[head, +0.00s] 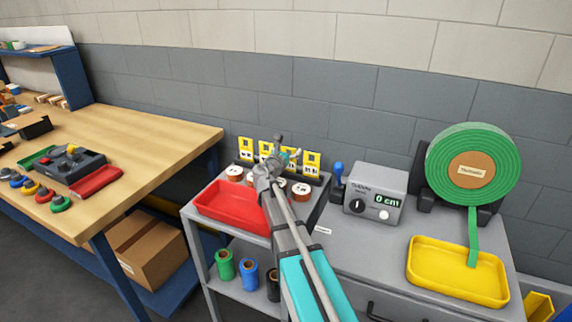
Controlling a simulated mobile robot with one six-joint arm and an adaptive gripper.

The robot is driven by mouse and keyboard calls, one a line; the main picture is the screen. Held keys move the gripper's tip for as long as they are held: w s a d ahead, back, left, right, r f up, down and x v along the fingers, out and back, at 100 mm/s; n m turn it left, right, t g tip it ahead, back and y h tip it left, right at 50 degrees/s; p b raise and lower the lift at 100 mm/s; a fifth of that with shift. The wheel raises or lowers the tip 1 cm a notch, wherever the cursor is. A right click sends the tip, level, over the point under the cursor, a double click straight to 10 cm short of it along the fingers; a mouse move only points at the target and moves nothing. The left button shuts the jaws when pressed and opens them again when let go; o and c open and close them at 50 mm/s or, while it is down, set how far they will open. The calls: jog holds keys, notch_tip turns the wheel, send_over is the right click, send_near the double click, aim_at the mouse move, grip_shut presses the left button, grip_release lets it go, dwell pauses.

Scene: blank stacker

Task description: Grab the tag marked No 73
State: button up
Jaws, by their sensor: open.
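Several yellow tags with white labels stand in a row in a dark rack at the back of the grey cart, against the wall. The leftmost tag (246,148) and the rightmost tag (311,162) show most clearly; those between are partly covered by my arm. Their numbers are too small to read, so I cannot tell which is No 73. My gripper (284,150) is small in the head view, in front of the middle tags, and open. I cannot tell its exact distance from them.
Round white-topped pieces (234,173) sit before the tags, behind a red tray (225,205). Right of my arm stand a grey box with a display (375,193), a green tape reel (450,150) and a yellow tray (440,285). A wooden workbench (150,130) is at left.

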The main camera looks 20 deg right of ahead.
jog(key=c, duration=0.8)
jog(key=shift+r, duration=0.15)
notch_tip(320, 180, up, 3)
jog(key=p, duration=0.3)
jog(key=s+a+r+p, duration=0.1)
jog(key=s+r+p, duration=0.8)
jog(key=s, duration=0.5)
jog(key=shift+a+r+p, duration=0.3)
jog(key=shift+r+p, duration=0.05)
jog(key=shift+p, duration=0.15)
